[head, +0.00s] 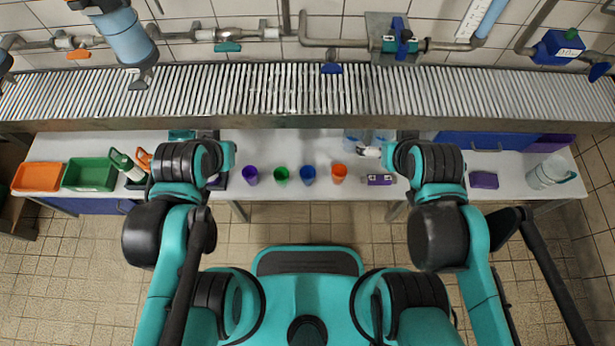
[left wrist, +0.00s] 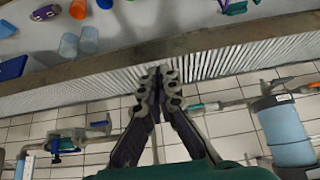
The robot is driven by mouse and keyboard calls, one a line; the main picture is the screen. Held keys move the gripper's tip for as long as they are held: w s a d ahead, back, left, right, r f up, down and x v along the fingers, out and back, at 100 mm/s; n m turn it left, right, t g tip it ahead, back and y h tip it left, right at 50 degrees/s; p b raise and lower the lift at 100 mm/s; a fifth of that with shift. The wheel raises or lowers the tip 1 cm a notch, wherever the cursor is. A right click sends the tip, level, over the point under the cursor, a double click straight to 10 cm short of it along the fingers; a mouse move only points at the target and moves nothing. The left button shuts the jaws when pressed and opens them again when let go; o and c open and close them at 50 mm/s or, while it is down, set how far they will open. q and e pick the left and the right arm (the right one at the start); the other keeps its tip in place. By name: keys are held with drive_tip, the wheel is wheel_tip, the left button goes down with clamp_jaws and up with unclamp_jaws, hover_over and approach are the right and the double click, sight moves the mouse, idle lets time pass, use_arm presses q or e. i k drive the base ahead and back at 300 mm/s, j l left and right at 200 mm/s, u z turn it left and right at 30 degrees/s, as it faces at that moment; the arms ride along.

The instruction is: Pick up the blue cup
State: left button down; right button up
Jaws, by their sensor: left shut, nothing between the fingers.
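The blue cup (head: 308,174) stands upright near the front edge of the white table, between a green cup (head: 281,175) and an orange cup (head: 338,173). A small blue shape at the top edge of the left wrist view looks like the same cup (left wrist: 105,4), cut off by the frame. My left gripper (left wrist: 158,72) is shut and empty, over the ribbed metal rack and apart from the cup. In the head view my left wrist is left of the cups and hides its fingers.
A purple cup (head: 250,175) stands left of the green one. A purple labelled box (head: 379,180) lies right of the orange cup. Light blue cups (head: 352,138) stand behind. The ribbed rack (head: 290,92) and pipes run along the back. Orange (head: 38,177) and green (head: 90,174) bins sit far left.

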sight(308, 174)
drive_tip(key=k+l+z, duration=0.1)
drive_tip(key=l, duration=0.2)
drive_tip(key=k+l+z, duration=0.25)
drive_tip(key=l, duration=0.4)
drive_tip(key=k+l+z, duration=0.1)
drive_tip(key=k+l, duration=0.15)
drive_tip(key=l, duration=0.1)
